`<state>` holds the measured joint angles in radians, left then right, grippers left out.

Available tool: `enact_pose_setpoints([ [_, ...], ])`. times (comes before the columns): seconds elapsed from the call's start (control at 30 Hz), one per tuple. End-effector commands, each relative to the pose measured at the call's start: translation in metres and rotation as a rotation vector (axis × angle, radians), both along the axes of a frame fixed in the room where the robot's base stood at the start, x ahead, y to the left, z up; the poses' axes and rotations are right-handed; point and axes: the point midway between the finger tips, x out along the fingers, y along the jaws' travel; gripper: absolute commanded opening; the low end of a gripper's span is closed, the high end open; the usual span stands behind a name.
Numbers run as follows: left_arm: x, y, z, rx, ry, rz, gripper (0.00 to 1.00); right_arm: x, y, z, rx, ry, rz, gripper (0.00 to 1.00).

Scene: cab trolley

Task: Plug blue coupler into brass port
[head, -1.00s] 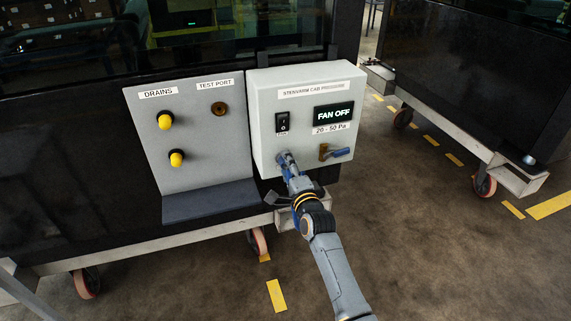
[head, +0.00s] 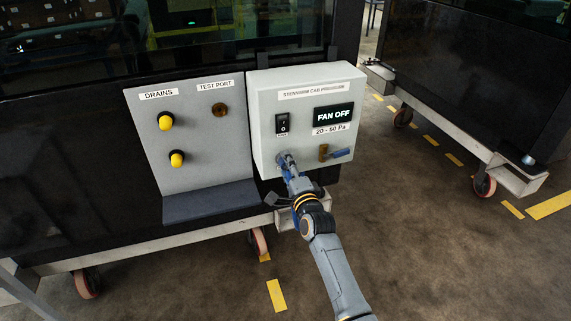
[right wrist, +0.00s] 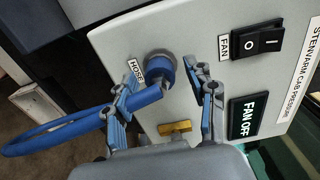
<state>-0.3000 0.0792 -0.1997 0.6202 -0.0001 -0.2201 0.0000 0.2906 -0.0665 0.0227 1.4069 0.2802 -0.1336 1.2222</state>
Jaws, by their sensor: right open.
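The blue coupler (right wrist: 160,73) is at the end of a blue hose (right wrist: 62,133). It sits against a grey fitting by the HOSE label on the pale control box. My right gripper (right wrist: 162,83) is open, with one finger on each side of the coupler and hose end. In the head view the right gripper (head: 284,162) is at the lower left of the box face and mostly hides the coupler. The brass port (head: 219,109) is under the TEST PORT label on the grey panel, to the left of the box. Nothing is in it. My left gripper is not in view.
The control box (head: 265,90) has a fan switch (head: 282,124), a FAN OFF display (head: 334,114) and a brass valve with a blue handle (head: 340,154). Two yellow-capped drains (head: 165,121) are on the panel (head: 200,150). A dark shelf (head: 210,202) juts out below it.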

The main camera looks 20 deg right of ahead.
Motion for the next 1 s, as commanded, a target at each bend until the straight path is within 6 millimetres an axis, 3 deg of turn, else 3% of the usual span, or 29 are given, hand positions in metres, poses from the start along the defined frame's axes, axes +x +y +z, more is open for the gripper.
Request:
enact_pose_setpoints([
  [0.2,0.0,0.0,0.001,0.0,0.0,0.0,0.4,0.0,0.0,0.0,0.0,0.0,0.0,0.56],
  [0.4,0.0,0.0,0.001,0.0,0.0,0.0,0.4,0.0,0.0,0.0,0.0,0.0,0.0,0.15],
  [0.5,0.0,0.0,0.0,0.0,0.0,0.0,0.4,0.0,0.0,0.0,0.0,0.0,0.0,0.0],
  [1.0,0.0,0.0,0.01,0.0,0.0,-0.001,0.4,-0.013,-0.001,0.001,0.001,-0.001,0.0,0.0],
])
